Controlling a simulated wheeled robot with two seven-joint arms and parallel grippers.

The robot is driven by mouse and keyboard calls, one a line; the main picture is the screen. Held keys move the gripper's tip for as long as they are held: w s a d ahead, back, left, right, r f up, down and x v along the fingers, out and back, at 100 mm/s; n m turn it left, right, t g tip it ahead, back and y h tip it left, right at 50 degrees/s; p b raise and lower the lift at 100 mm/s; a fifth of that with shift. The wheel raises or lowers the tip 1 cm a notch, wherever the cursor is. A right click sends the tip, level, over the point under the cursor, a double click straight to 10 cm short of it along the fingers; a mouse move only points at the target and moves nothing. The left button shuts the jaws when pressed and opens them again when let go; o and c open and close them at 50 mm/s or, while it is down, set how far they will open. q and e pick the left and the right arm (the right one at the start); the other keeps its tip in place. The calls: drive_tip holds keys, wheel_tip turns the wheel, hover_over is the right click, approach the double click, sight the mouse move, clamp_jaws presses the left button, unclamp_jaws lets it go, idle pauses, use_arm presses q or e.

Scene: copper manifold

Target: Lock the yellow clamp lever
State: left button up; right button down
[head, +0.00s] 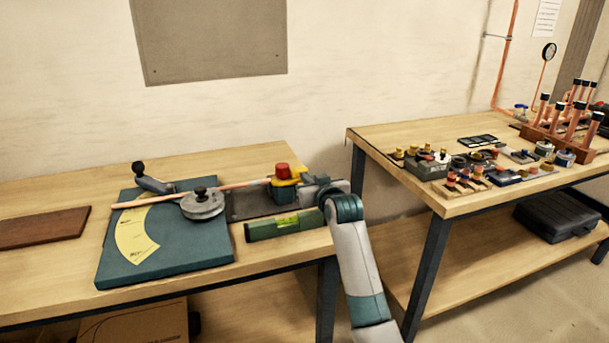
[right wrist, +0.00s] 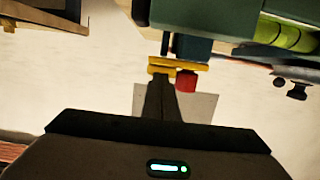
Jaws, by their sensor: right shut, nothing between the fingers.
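The yellow clamp lever (head: 287,182) sits on a teal clamp block (head: 285,194) at the right end of the bending bench, with a red knob (head: 282,171) on top. My right gripper (head: 309,180) is just to the right of the clamp, at lever height. In the right wrist view the shut, empty fingers (right wrist: 161,80) reach up to the yellow lever (right wrist: 180,66), beside the red knob (right wrist: 186,82). I cannot tell whether they touch it. A copper tube (head: 240,185) runs from the bender towards the clamp. My left gripper is not in view.
A teal base plate (head: 125,262) carries a round grey bending die (head: 203,205) and a black-knobbed handle (head: 150,180). A green spirit level (head: 285,224) lies in front of the clamp. A second bench (head: 400,135) with fittings stands to the right, across a gap.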

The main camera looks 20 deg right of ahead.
drive_tip(key=shift+w+f, duration=0.25)
drive_tip(key=shift+w, duration=1)
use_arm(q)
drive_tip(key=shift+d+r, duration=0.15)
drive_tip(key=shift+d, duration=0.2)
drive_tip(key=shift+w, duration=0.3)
use_arm(e)
drive_tip(key=shift+w+d+y, duration=0.1)
drive_tip(key=shift+w+y, duration=0.05)
drive_tip(key=shift+y, duration=0.15)
